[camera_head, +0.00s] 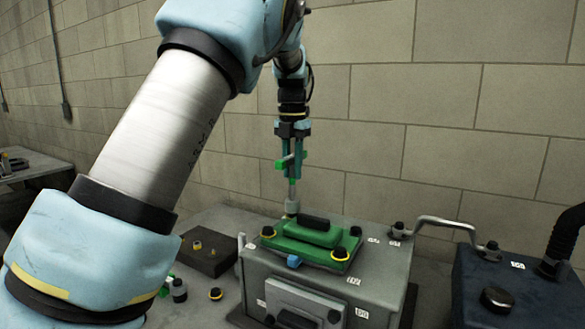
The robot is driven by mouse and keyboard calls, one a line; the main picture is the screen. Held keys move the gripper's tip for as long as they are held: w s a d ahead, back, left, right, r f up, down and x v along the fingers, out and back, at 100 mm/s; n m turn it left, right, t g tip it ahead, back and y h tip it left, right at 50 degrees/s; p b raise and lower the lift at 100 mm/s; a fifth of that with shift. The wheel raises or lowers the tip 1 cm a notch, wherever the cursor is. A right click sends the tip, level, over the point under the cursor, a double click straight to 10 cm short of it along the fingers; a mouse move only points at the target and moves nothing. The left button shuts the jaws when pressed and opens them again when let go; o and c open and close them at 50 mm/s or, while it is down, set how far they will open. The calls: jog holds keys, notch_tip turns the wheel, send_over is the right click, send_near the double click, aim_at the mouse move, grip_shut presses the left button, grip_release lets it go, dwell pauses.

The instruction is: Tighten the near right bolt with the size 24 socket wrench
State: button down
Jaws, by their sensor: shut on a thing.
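My gripper (291,170) is shut on the socket wrench (292,194), which hangs upright with green parts between the fingers and a grey socket at its lower end. The socket is at or just above the back left corner of the green cover (304,249); I cannot tell whether it touches anything there. The near right bolt (340,253), dark with a yellow ring, sits at the cover's front right corner. Similar bolts show at the left (268,231) and far right (355,231). Any bolt under the socket is hidden. The size mark is not readable.
The cover lies on a grey engine block (384,266) with a bent pipe (447,223) on its right, leading to a dark blue unit (498,286). A wall stands behind.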

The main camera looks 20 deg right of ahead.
jog(key=shift+f, duration=0.65)
jog(key=shift+m, duration=0.9)
jog(key=m, duration=0.4)
jog(key=shift+m, duration=0.3)
jog(key=m, duration=0.4)
jog(key=shift+m, duration=0.3)
jog(key=m, duration=0.5)
jog(key=shift+m, duration=0.4)
jog(key=m, duration=0.4)
jog(key=shift+a+f+m, duration=0.1)
jog(key=shift+m, duration=0.2)
jog(key=m, duration=1.2)
jog(key=shift+n, duration=0.3)
